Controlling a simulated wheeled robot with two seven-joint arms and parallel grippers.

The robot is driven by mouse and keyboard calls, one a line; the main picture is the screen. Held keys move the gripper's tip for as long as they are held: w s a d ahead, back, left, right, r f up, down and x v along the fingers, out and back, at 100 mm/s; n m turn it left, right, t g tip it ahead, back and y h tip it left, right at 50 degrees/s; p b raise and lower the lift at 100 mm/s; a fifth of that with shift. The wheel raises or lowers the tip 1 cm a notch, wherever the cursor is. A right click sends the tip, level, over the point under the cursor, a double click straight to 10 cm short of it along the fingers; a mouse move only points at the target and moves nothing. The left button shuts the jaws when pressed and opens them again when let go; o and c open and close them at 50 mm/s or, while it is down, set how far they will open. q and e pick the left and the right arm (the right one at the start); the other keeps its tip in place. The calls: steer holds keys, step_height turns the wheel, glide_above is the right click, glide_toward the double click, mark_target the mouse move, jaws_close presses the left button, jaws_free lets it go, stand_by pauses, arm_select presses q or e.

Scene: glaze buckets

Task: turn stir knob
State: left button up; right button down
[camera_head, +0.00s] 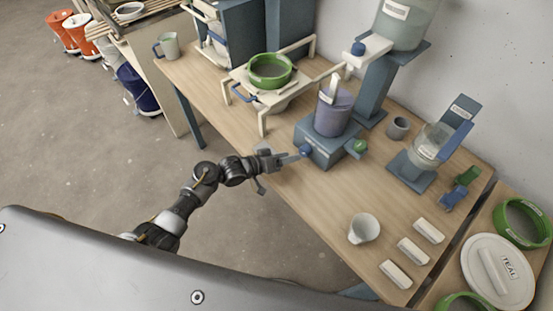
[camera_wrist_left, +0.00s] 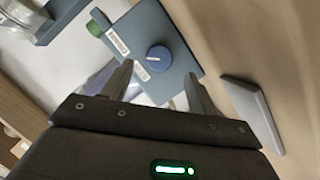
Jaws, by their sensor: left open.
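The stir knob is a round blue knob (camera_head: 306,149) on the front of a blue-grey stirrer base (camera_head: 321,151), which carries a bucket of purple-grey glaze (camera_head: 333,112). In the left wrist view the blue knob (camera_wrist_left: 159,57) shows a pale pointer mark on its face. My left gripper (camera_head: 294,157) is open at the table's front edge, close in front of the knob. In the left wrist view the fingers of this gripper (camera_wrist_left: 158,80) point towards the knob, which appears between and beyond the fingertips. No contact is visible. My right gripper is not in view.
A green knob (camera_head: 360,146) sits at the base's right side. A white frame with a green ring (camera_head: 270,70) stands left. A clear-container stand (camera_head: 412,172), a grey cup (camera_head: 397,128) and a white jug (camera_head: 364,228) stand right. The table front between base and jug is clear.

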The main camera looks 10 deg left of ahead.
arm_select(q)
steer(key=v, duration=0.5)
stand_by(0.8)
